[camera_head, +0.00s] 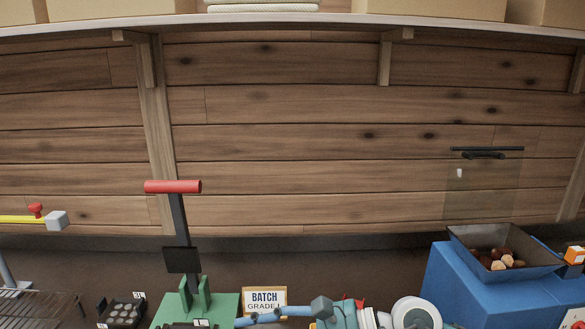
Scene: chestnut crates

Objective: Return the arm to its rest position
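Neither of my grippers can be made out in the head view. The task names no object apart from the arm. At the bottom edge, a cluster of teal and white parts (343,316) is cut off by the frame, and I cannot tell what it is.
A black tray of chestnuts (474,236) sits on a blue box (452,279) at the right. A red-handled lever (172,187) stands on a green base (222,305) near a "BATCH GRADE" sign (264,298). A yellow bar (22,219) enters at left. A shelf (290,20) spans the top.

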